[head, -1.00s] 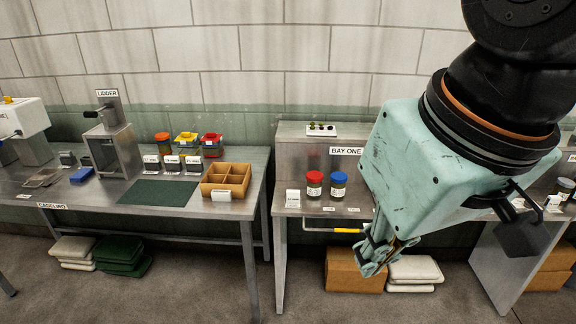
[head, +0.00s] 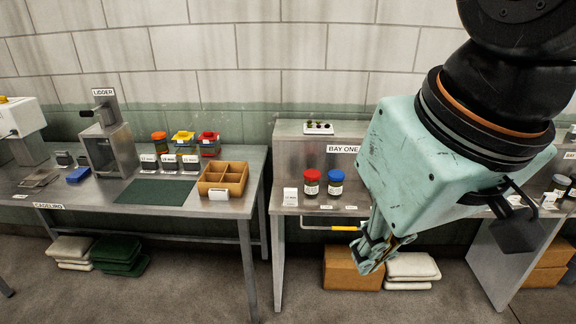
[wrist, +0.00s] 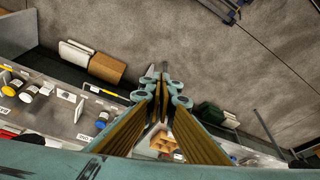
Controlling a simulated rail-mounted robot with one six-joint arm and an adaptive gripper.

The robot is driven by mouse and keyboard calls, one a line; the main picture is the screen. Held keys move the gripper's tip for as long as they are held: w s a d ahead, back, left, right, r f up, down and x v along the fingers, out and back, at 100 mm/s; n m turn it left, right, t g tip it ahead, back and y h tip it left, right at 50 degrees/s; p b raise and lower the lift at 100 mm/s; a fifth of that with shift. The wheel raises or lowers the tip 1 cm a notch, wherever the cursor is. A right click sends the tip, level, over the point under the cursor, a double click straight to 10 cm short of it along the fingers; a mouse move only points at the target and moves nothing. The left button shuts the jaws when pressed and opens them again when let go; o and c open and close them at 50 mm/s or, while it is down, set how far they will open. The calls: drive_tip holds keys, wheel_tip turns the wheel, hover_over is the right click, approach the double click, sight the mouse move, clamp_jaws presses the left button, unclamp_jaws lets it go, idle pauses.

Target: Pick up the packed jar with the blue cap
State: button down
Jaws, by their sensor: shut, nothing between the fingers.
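The jar with the blue cap (head: 335,184) stands upright on the Bay One bench, just right of a jar with a red cap (head: 311,183). Both jars are dark with white labels.
The Bay One bench (head: 292,211) has a yellow-handled bar (head: 340,228) under its front edge. A cardboard box (head: 345,270) and white sacks (head: 412,266) lie below. To the left, another table (head: 120,208) holds a divided tray (head: 223,191), a lidder and several lidded containers.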

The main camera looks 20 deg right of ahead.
drive_tip(key=c, duration=3.3)
unclamp_jaws()
drive_tip(key=shift+c, duration=0.2)
drive_tip(key=o, duration=1.8)
